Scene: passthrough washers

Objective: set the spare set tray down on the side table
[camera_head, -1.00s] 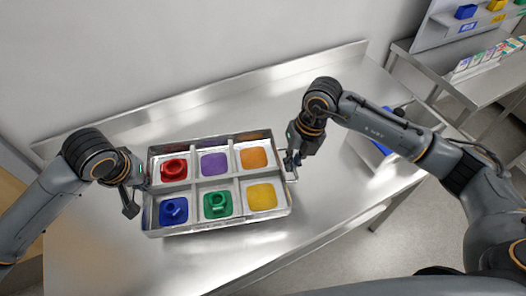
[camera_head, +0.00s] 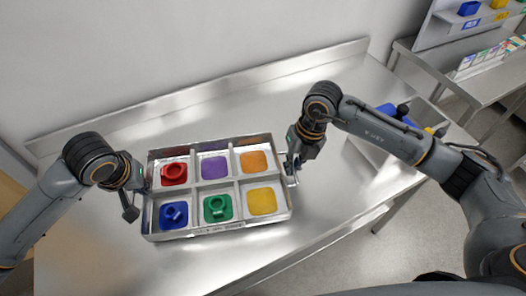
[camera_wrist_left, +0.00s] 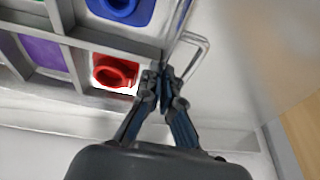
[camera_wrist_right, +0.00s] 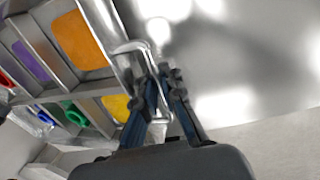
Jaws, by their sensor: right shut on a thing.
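The spare set tray (camera_head: 240,227) is a grey metal tray with six coloured pockets and faint lettering on its front rim. Red, blue and green pieces sit in their pockets; the purple, orange and yellow pockets look empty. My left gripper (camera_wrist_left: 165,88) is shut on the wire handle at the tray's left end. My right gripper (camera_wrist_right: 162,85) is shut on the handle at the right end. The tray looks level over a steel table (camera_head: 110,262); I cannot tell whether its underside touches. Which table is the side table is not clear.
The steel table has a raised back edge (camera_head: 200,90) along the wall. A grey bin (camera_head: 365,155) and blue things (camera_head: 388,109) lie partly behind my right arm. Another steel table (camera_head: 465,70) with a shelf of coloured pieces stands at the upper right.

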